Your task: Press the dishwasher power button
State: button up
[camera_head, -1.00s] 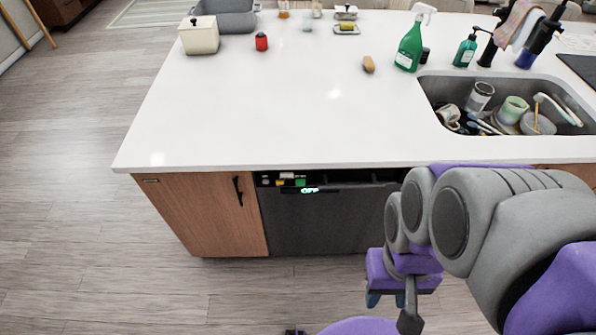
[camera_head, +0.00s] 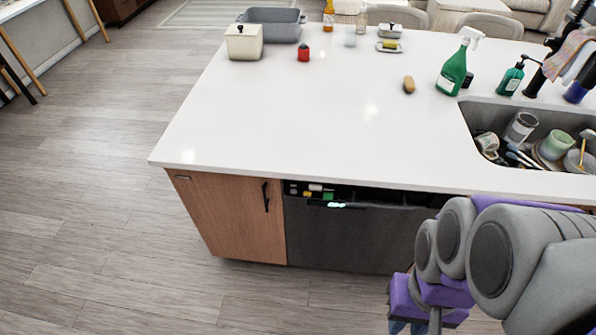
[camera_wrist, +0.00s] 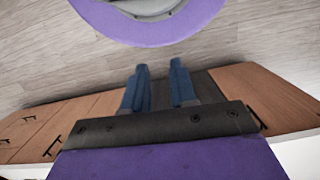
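The dishwasher (camera_head: 350,238) has a dark grey front under the white countertop, right of a wooden cabinet. Its black control strip (camera_head: 375,196) runs along the top edge, with small grey, white, yellow and green parts at the left end and a glowing display (camera_head: 336,205) below them. Which part is the power button is too small to tell. My gripper (camera_wrist: 160,70) shows two blue fingers with a gap between them and nothing held. In the head view, my gripper is low at the right, partly cut off by the bottom edge, apart from the control strip.
The countertop (camera_head: 300,120) overhangs the dishwasher. A wooden cabinet (camera_head: 228,218) with a black handle (camera_head: 266,197) stands left of it. A sink (camera_head: 550,120) holds dishes at the right. The wooden floor (camera_head: 110,240) is clear at the left and front.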

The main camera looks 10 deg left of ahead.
grip_shut()
dwell(1.4)
